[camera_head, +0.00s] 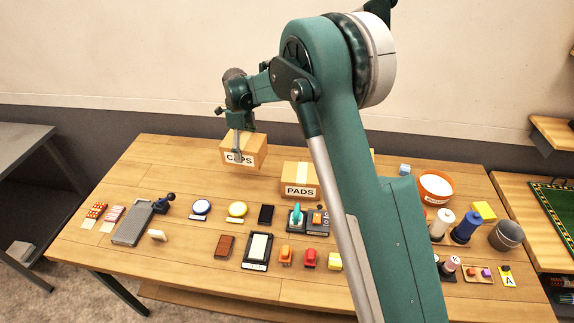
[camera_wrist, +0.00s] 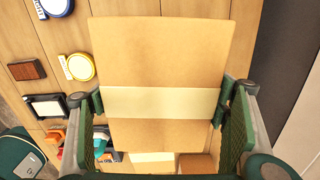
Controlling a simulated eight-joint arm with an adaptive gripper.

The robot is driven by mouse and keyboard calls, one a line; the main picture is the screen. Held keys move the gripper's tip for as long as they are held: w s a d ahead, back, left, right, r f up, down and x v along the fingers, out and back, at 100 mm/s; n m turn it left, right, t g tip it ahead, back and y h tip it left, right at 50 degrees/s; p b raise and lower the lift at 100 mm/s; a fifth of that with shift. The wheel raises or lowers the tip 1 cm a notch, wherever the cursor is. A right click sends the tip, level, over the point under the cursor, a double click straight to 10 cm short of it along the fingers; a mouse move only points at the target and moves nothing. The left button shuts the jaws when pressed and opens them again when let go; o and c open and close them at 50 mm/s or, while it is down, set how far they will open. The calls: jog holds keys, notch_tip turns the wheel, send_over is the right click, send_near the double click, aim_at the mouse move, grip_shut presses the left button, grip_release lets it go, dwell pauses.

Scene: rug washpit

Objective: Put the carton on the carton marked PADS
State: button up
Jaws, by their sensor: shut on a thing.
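A brown carton marked CAPS (camera_head: 240,154) hangs from my gripper (camera_head: 240,145), left of and a little behind the PADS carton. In the wrist view this carton (camera_wrist: 160,55), with a pale tape band, fills the middle between the fingers of my gripper (camera_wrist: 165,120). The gripper is shut on it. The carton looks raised above the table. The carton marked PADS (camera_head: 300,185) sits on the table, and its top looks clear. My arm hides what lies to its right.
The wooden table (camera_head: 120,165) holds a grey block (camera_head: 133,224), a blue round thing (camera_head: 201,207), a yellow one (camera_head: 237,209) and several small items in front of the cartons. An orange tub (camera_head: 435,187) and spools stand at the right. The table's back left is clear.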

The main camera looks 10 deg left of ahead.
jog(key=s+d+r+p, duration=0.1)
jog(key=d+r+p, duration=0.2)
jog(key=d, duration=0.4)
jog(key=d+r+p, duration=0.3)
jog(key=d+p, duration=0.1)
jog(key=d, duration=0.3)
notch_tip(320, 180, up, 4)
jog(key=n+p, duration=0.1)
jog(key=p, duration=0.3)
send_over(302, 172)
jog(key=shift+f, duration=0.15)
jog(key=shift+f, duration=0.15)
jog(key=shift+f+p, duration=0.4)
jog(key=shift+f, duration=2.6)
jog(key=shift+f+p, duration=0.35)
jog(key=shift+f, duration=1.5)
jog(key=shift+f, duration=0.15)
